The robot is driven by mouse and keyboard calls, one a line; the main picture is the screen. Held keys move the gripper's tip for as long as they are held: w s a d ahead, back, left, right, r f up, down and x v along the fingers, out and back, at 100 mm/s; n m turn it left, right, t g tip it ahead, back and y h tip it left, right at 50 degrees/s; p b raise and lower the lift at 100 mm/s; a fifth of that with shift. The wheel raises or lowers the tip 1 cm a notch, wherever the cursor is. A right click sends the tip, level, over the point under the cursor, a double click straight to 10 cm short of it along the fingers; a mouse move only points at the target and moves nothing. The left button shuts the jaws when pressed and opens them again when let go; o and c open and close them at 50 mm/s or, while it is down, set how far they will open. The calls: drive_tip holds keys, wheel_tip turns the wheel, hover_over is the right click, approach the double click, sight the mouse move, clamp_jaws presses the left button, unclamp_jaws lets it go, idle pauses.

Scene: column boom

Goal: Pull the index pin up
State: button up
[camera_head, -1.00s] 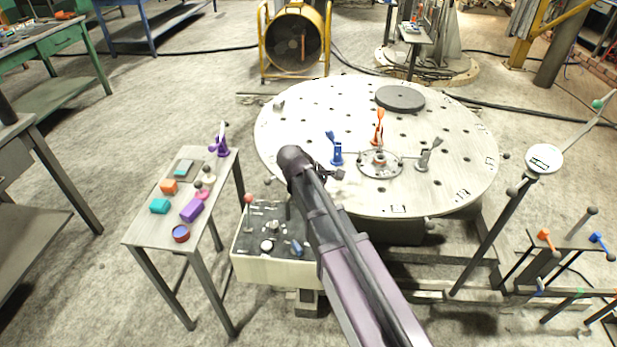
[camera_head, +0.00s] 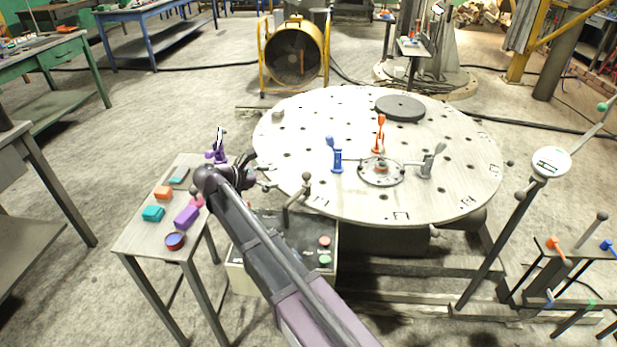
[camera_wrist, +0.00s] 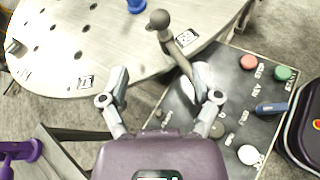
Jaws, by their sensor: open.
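A dark ball knob on a bent metal rod (camera_head: 306,177) stands at the near rim of the round table; it looks like the index pin, though no label confirms this. In the wrist view the ball knob (camera_wrist: 158,18) is beyond the fingers, and its rod runs down to the right toward the control box. My gripper (camera_head: 262,174) is left of the knob in the head view, apart from it. In the wrist view my gripper (camera_wrist: 160,82) has its two fingers spread with nothing between them. The rod's lower end is partly hidden by the right finger.
The round table (camera_head: 285,120) carries blue, orange and grey clamps around a central hub. A control box (camera_wrist: 235,65) with red and green buttons sits below its near edge. A small side table (camera_head: 135,240) with blocks and a purple clamp stands at left.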

sight(303, 175)
drive_tip(key=b+x, duration=0.4)
drive_tip(key=x, duration=0.8)
drive_tip(key=shift+f+b, duration=0.1)
drive_tip(key=shift+b, duration=0.25)
drive_tip(key=shift+x, duration=0.9)
clamp_jaws()
